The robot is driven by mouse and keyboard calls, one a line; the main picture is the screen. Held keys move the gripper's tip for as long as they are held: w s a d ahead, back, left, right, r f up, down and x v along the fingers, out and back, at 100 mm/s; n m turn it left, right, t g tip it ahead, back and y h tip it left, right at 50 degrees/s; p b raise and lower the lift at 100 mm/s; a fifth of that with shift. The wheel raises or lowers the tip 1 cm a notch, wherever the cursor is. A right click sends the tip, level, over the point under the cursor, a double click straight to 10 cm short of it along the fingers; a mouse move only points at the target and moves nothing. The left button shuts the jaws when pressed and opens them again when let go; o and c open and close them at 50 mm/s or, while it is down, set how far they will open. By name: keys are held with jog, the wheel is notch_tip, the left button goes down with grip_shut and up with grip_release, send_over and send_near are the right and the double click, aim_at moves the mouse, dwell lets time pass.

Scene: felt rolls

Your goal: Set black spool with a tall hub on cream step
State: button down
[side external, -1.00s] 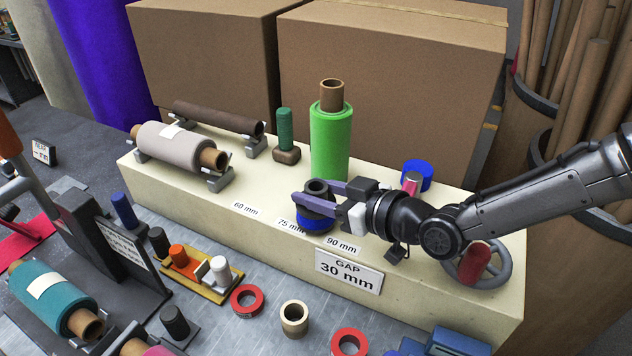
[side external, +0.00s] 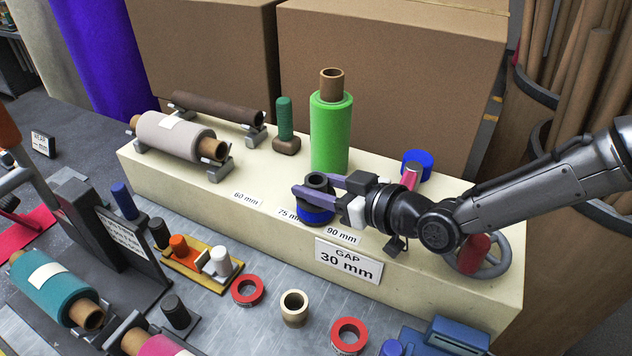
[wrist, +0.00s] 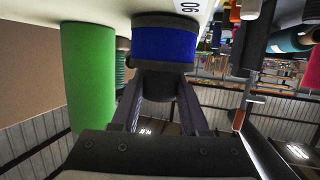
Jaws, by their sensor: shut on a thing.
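The black spool (side external: 319,181) has a tall black hub and a blue band around its lower part. It is upright at the front part of the cream step (side external: 425,262), by the 75 mm and 90 mm labels. My gripper (side external: 322,190) is shut on the hub, its fingers on either side. In the wrist view the spool's blue band (wrist: 165,43) shows beyond my fingers (wrist: 157,100), with the cream surface right past its dark rim. I cannot tell whether the spool's base touches the step.
A tall green roll (side external: 331,135) stands close behind the spool. A blue ring (side external: 417,162) and a red-topped cylinder (side external: 411,177) are to the right, near my wrist. A grey roll (side external: 180,137) lies on a stand at the left. A GAP 30 mm sign (side external: 348,262) is on the step's front.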

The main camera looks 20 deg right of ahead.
jog(key=shift+f, duration=0.1)
jog(key=shift+c, duration=1.7)
grip_release()
jog(key=shift+f, duration=0.1)
jog(key=shift+s, duration=0.1)
jog(key=v, duration=1.3)
jog(key=shift+s+d, duration=0.15)
jog(key=shift+s, duration=0.15)
